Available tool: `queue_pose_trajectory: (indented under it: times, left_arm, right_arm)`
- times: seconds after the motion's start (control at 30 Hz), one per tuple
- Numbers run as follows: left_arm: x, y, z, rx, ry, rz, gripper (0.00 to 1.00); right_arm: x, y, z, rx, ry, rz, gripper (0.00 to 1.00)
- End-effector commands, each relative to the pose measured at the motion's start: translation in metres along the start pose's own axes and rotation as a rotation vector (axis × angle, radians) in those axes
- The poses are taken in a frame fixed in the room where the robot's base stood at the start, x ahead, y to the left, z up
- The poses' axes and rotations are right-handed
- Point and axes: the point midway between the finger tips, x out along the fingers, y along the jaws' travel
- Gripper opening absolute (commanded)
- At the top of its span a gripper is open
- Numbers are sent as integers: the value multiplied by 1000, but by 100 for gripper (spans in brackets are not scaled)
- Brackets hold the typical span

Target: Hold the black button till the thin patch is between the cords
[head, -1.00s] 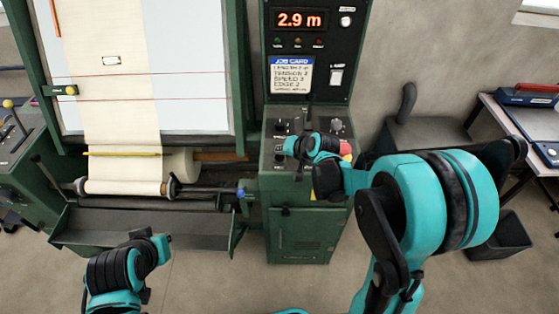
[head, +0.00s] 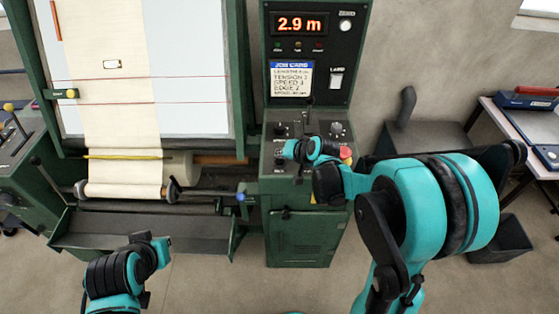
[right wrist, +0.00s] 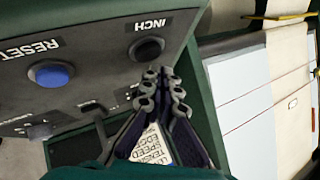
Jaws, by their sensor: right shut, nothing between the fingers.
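The black button (right wrist: 147,50), labelled INCH, is on the green control panel in the right wrist view. My right gripper (right wrist: 160,76) is shut and empty, its fingertips at the edge of the button; I cannot tell whether they press it. In the head view my right wrist (head: 313,150) is over the panel and hides the button. The thin patch (head: 112,64) is a small outlined rectangle on the cream cloth (head: 105,35). It lies above the upper red cord (head: 190,75); the lower red cord (head: 190,103) is farther down. My left wrist (head: 160,250) shows low at left, its fingers out of sight.
A blue RESET button (right wrist: 50,74) sits beside the black one. A red knob (head: 345,152) is at the panel's right. The display (head: 300,24) reads 2.9 m, above a job card (head: 291,78). The cloth runs down to a roller (head: 125,190).

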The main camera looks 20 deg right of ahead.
Motion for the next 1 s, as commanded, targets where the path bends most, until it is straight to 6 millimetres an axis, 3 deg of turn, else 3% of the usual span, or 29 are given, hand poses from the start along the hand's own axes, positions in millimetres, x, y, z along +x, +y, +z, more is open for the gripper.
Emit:
queue_pose_trajectory:
  times: [1.0]
  left_arm:
    - [8,0,5,0,0,0,0]
  right_arm:
    - [6,5,5,0,0,0,0]
